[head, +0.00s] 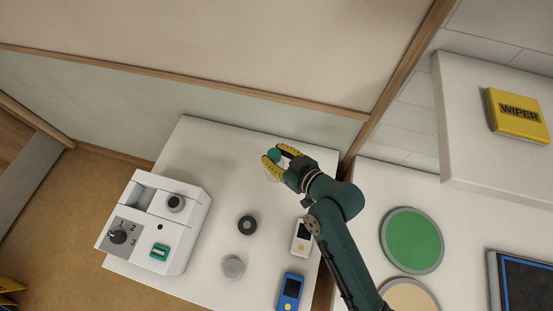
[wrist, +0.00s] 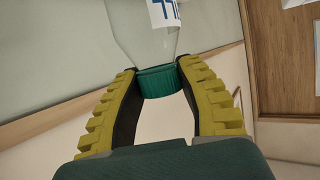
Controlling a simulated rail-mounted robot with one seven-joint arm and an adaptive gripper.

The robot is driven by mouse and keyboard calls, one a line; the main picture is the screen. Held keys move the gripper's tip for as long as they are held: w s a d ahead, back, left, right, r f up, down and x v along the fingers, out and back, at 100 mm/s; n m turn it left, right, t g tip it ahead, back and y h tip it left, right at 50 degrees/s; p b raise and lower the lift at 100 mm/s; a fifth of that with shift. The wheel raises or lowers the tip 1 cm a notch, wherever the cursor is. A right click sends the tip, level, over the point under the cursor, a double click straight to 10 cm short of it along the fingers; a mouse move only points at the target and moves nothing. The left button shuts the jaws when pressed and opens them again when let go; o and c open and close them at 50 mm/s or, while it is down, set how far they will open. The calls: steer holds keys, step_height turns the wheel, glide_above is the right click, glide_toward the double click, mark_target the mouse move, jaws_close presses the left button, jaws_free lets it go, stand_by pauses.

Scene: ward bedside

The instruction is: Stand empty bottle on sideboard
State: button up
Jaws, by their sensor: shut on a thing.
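My gripper (head: 275,156) is above the far right part of a white top (head: 215,150), its yellow fingers shut on a bottle. In the wrist view the gripper (wrist: 158,72) has one finger on each side of the bottle's green cap (wrist: 160,82). The clear bottle (wrist: 125,25) extends away from the fingers and carries a white label with blue print. In the head view the green cap (head: 273,154) shows between the fingers, and the bottle's pale body is mostly hidden. I cannot tell whether its base touches the top, or which surface is the sideboard.
A white device (head: 185,235) with a dial stands at left. A black round item (head: 247,225), a grey round item (head: 233,267), a white meter (head: 301,240) and a blue meter (head: 290,291) stand nearer. At right are a green disc (head: 411,240) and a yellow WIPER pack (head: 517,115).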

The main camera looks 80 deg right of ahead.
step_height(320, 180, down, 5)
steer(key=shift+r, duration=0.1)
steer(key=shift+f+b, duration=0.25)
steer(key=shift+b, duration=0.1)
steer(key=o, duration=1)
steer(key=shift+r, duration=0.1)
